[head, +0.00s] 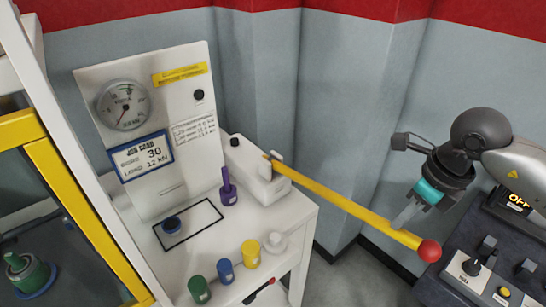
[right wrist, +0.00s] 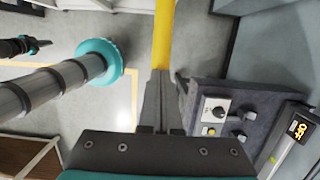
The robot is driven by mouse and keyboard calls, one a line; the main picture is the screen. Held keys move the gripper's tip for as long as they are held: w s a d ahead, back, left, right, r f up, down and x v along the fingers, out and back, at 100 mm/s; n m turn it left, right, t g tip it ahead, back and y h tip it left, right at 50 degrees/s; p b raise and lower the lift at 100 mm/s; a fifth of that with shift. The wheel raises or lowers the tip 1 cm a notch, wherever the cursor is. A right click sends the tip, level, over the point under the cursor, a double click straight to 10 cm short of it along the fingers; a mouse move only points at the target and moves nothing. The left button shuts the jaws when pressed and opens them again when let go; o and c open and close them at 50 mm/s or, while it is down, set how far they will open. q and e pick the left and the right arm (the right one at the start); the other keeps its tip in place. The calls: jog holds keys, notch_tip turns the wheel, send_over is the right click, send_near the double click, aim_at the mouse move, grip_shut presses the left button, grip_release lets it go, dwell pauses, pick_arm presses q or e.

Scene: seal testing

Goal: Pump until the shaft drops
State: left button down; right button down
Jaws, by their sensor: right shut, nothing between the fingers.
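A long yellow pump lever (head: 345,204) with a red ball knob (head: 429,250) slopes down to the right from a white pump block (head: 262,184) on the bench. My right gripper (head: 398,226) is shut with nothing between its fingers. Its fingertips are at the lever's top side, a little short of the knob; I cannot tell whether they touch. In the right wrist view the lever (right wrist: 163,35) runs away beyond the shut fingers (right wrist: 160,78). A green cylindrical part (head: 25,272) shows behind the yellow frame at left; I cannot tell whether it is the shaft. My left gripper is not in view.
A white panel with a round gauge (head: 123,105) and a job card (head: 143,156) stands on the bench. Green (head: 199,289), blue (head: 225,271) and yellow (head: 251,254) parts stand at its front. A dark control box (head: 478,258) with switches is right of the knob.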

jog(key=shift+r, duration=0.1)
jog(key=s+d+b+x, duration=0.1)
jog(key=s+b+x, duration=0.1)
jog(key=b+x, duration=1)
jog(key=shift+s+d+f, duration=0.3)
jog(key=shift+d+f, duration=0.3)
jog(key=shift+f, duration=0.2)
jog(key=r+p, duration=0.3)
jog(key=r, duration=0.1)
jog(key=r+p, duration=0.3)
jog(key=r, duration=0.2)
jog(key=r+p, duration=0.3)
jog(key=r, duration=0.1)
jog(key=shift+w+a+r, duration=0.25)
jog(key=shift+w, duration=0.05)
jog(key=shift+f, duration=0.1)
